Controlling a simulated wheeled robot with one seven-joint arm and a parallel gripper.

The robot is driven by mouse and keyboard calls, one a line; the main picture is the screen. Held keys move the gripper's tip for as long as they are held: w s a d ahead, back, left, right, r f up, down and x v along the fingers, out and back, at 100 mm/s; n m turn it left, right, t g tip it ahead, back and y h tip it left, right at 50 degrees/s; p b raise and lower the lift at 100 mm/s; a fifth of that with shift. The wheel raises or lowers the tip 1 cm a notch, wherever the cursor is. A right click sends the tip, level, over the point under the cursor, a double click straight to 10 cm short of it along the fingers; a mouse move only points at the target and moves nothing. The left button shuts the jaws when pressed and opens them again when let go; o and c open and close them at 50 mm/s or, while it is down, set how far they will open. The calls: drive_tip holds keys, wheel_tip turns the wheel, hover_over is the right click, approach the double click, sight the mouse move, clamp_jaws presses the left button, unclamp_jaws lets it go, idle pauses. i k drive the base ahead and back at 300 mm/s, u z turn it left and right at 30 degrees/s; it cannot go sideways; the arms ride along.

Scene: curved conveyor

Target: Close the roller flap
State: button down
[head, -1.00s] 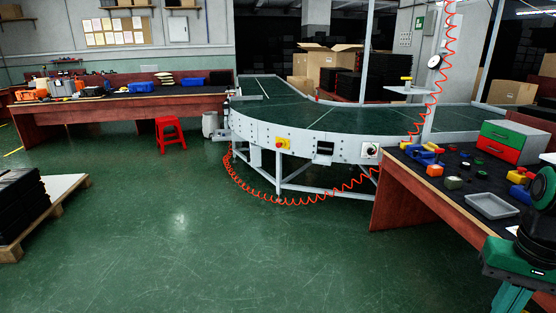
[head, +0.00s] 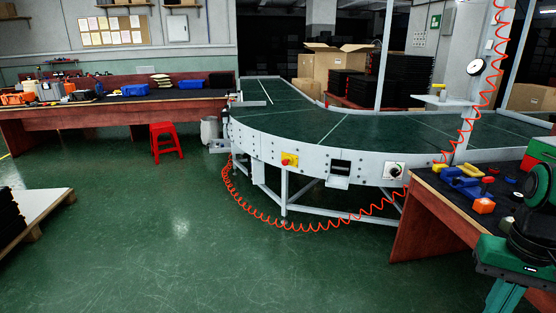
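The curved conveyor (head: 258,150) stands ahead with a green belt and a pale metal side. A small dark rectangular opening (head: 341,167) is in its front side. A pale flap (head: 338,182) juts out just below this opening, so it looks open. I cannot make out a roller there. A yellow and red switch (head: 289,160) is left of the flap, and a black dial (head: 394,171) is to its right. Part of my arm shows at the lower right, well apart from the conveyor. I cannot see my gripper's fingertips.
A workbench (head: 420,235) with blue, yellow and orange parts is at right, near my arm. A red coiled hose (head: 300,228) hangs below the conveyor. A red stool (head: 166,141) and a pallet (head: 45,215) are at left. The green floor between is clear.

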sight(336, 182)
drive_tip(key=u, duration=0.05)
drive_tip(key=i, duration=1.35)
